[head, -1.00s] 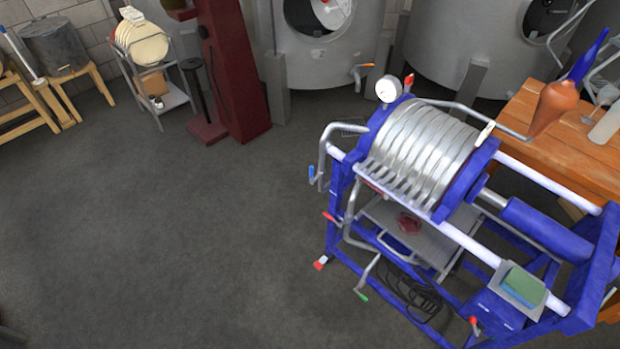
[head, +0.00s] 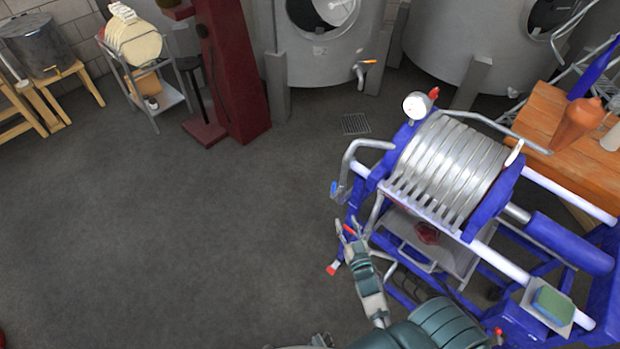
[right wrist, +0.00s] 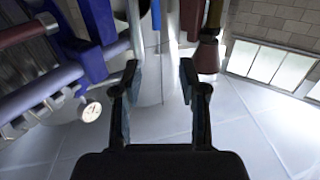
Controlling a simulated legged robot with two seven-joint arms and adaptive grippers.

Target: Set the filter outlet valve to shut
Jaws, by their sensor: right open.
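The plate filter (head: 445,165) stands on a blue frame at the right in the head view. Its left end has a bent pipe with a blue-handled valve (head: 336,188), a red lever (head: 349,229) lower down and a red-tipped handle (head: 332,269) near the floor. I cannot tell which is the outlet valve. My right gripper (head: 350,225) is open, with its fingers by the red lever; contact is unclear. In the right wrist view the open fingers (right wrist: 158,85) have nothing visibly clasped between them.
A pressure gauge (head: 417,105) tops the filter and also shows in the right wrist view (right wrist: 91,112). A wooden table (head: 550,100) stands behind at the right. Large tanks (head: 325,65) line the back. The floor (head: 170,240) at left is clear.

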